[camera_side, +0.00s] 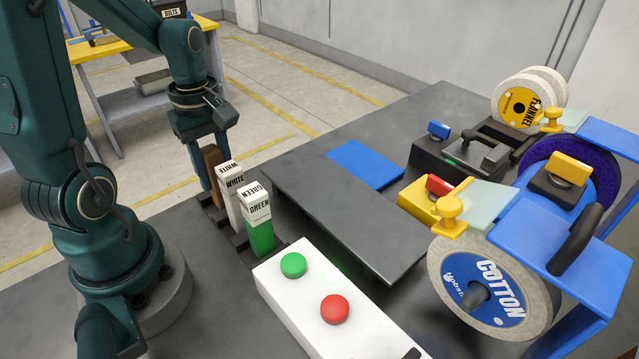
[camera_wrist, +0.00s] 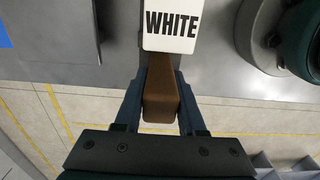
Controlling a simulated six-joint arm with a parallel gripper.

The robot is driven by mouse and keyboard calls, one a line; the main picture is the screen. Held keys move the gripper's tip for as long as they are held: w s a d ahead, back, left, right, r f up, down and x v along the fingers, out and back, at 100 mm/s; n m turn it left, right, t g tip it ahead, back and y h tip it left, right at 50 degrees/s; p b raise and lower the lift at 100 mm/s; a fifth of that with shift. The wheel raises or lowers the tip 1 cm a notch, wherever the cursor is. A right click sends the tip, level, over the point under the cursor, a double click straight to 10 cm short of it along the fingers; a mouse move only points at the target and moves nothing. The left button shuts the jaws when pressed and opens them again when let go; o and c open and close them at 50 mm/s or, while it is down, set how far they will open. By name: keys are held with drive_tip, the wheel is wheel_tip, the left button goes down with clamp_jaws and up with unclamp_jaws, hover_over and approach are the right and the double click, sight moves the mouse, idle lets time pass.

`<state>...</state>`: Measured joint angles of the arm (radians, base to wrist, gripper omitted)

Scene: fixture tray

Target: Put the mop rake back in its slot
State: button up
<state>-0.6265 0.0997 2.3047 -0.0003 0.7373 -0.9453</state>
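A plain brown bar (camera_side: 212,172) stands upright at the far end of the row with the white box (camera_side: 229,182) and the green box (camera_side: 258,215). I cannot tell whether it is the mop rake's handle, and no rake head shows. The bar also shows in the wrist view (camera_wrist: 162,92), between the two fingers of my gripper (camera_wrist: 162,100). The fingers lie close along both its sides; I cannot tell whether they press on it. The bar's lower end is partly hidden, so its seating in a slot is unclear.
A white panel (camera_side: 340,310) with green and red buttons stands in front of the row. A raised dark plate (camera_side: 340,215) and blue mat (camera_side: 365,164) lie to the right. The polishing machine with the cotton wheel (camera_side: 490,285) fills the right side.

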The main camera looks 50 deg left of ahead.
sight(210, 149)
drive_tip(key=o, duration=0.4)
drive_tip(key=shift+r, duration=0.1)
wheel_tip(210, 149, up, 5)
drive_tip(key=r, duration=0.1)
drive_tip(key=d+r+m, duration=0.1)
drive_tip(key=r+m+t, duration=0.1)
drive_tip(key=shift+w+d, duration=0.1)
drive_tip(key=shift+d, duration=0.2)
drive_tip(key=d+m, duration=0.1)
drive_tip(key=m, duration=0.1)
drive_tip(key=d+r+m+t, duration=0.1)
drive_tip(key=d+m, duration=0.1)
drive_tip(key=m, duration=0.1)
drive_tip(key=d+m+t, duration=0.1)
drive_tip(key=d+m, duration=0.1)
drive_tip(key=shift+s+d+r+y, duration=0.15)
drive_tip(key=shift+s+y, duration=0.1)
drive_tip(key=shift+y, duration=0.15)
drive_tip(key=shift+s+d+r+m+t+h, duration=0.15)
drive_tip(key=shift+s+d+m+t, duration=0.25)
drive_tip(key=shift+d+m, duration=0.8)
drive_tip(key=shift+s+d+m+t+h, duration=0.1)
drive_tip(key=shift+s+d+m+t, duration=0.3)
drive_tip(key=shift+m, duration=1.4)
drive_tip(key=shift+s+d+r+m+t+h, duration=0.15)
drive_tip(key=shift+d+m+t, duration=0.35)
drive_tip(key=shift+d+m, duration=0.75)
